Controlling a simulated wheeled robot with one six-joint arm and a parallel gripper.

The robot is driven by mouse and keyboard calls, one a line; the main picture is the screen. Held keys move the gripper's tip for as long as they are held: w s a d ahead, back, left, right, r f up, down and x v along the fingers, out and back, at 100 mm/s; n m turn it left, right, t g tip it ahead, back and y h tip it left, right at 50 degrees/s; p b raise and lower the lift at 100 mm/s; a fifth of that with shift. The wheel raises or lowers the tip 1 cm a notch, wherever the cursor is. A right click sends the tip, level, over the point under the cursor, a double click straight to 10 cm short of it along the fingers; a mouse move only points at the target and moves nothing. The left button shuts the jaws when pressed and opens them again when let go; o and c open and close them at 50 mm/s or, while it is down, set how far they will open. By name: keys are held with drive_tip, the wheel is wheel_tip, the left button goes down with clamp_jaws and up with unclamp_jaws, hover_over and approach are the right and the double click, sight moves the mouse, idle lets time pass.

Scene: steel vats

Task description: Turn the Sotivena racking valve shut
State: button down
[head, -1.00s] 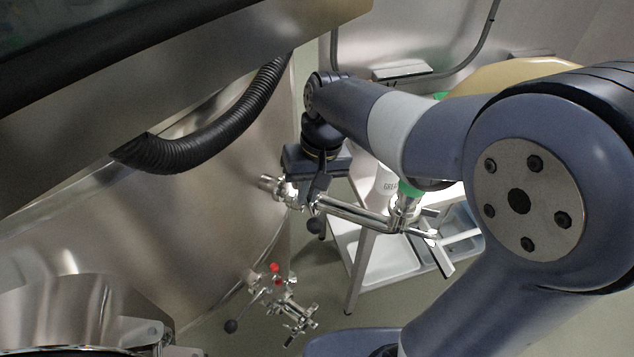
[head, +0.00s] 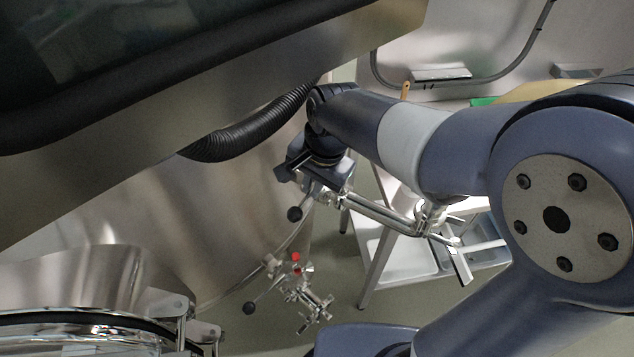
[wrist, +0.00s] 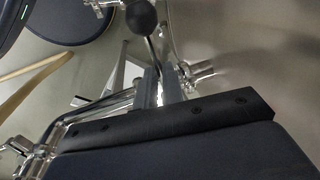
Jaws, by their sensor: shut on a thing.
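The upper valve (wrist: 197,74) sits on the steel vat wall, with a lever ending in a black ball (head: 295,213); the ball also shows at the top of the wrist view (wrist: 141,18). My gripper (head: 312,190) is at this valve, shut on its lever; in the wrist view the lever runs from the ball down between the fingers (wrist: 160,85). My gripper hides much of the valve body in the head view. A shiny pipe (head: 385,215) runs right from the valve. I can read no name on it.
A lower valve with a red knob (head: 295,257) and its own black ball (head: 249,308) is below. A black corrugated hose (head: 250,130) hangs above left. A white table with trays (head: 400,255) stands at right. A steel hatch (head: 80,290) is at lower left.

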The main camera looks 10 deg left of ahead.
drive_tip(key=shift+w+a+r, duration=0.1)
idle(0.4)
drive_tip(key=c, duration=1.5)
unclamp_jaws()
